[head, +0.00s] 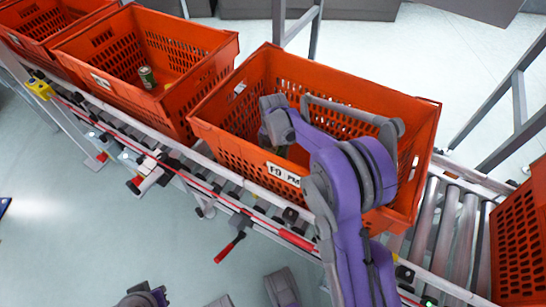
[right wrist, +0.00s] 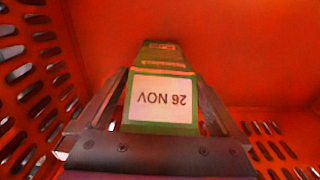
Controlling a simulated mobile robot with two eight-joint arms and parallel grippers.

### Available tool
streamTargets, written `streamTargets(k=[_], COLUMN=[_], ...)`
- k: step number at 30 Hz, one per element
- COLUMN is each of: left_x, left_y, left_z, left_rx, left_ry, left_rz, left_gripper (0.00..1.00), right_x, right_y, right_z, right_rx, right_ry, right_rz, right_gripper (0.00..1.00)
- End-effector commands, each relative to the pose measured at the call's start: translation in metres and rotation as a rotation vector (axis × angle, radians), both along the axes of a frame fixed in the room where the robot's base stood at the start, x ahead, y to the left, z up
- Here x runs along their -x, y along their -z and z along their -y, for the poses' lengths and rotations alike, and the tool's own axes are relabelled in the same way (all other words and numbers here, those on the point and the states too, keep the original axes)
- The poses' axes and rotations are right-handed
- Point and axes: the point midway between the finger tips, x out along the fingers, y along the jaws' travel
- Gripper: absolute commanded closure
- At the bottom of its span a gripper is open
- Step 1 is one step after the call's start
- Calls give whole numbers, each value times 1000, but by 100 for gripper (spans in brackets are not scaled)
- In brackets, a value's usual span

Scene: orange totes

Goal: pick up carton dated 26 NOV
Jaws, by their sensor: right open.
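In the right wrist view, a green carton (right wrist: 161,100) carries a white label reading "26 NOV", upside down in the picture. My right gripper (right wrist: 161,78) is open, with one finger on each side of the carton. I cannot tell whether the fingers touch it. In the head view, my right arm reaches over the front wall into the middle orange tote (head: 228,140), which has a white label on its front. The arm and tote wall hide the right fingers and most of what is inside.
The tote's perforated walls (right wrist: 38,95) stand close around the right gripper. Another orange tote (head: 215,55) to the left holds a green can (head: 147,77). More totes stand at the far left and right edge. The roller conveyor (head: 455,220) shows bare rollers at right.

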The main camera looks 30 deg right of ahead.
Motion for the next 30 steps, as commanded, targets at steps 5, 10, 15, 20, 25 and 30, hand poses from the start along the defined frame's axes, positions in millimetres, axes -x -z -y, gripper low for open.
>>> streamTargets(k=[5, 10, 15, 20, 25, 30], left_x=[0, 0, 0, 0, 0, 0], left_y=[-1, -1, 0, 0, 0, -1], left_z=[0, 0, 0, 0, 0, 0], left_rx=[0, 0, 0, 0, 0, 0], left_ry=[0, 0, 0, 0, 0, 0], left_rz=[0, 0, 0, 0, 0, 0], left_gripper=[100, 100, 100, 100, 100, 100], right_x=[0, 0, 0, 0, 0, 0], right_y=[-1, -1, -1, -1, -1, -4], right_z=[0, 0, 0, 0, 0, 0], right_rx=[0, 0, 0, 0, 0, 0], right_ry=[0, 0, 0, 0, 0, 0], right_rz=[0, 0, 0, 0, 0, 0], right_gripper=[20, 50, 81, 100, 100, 100])
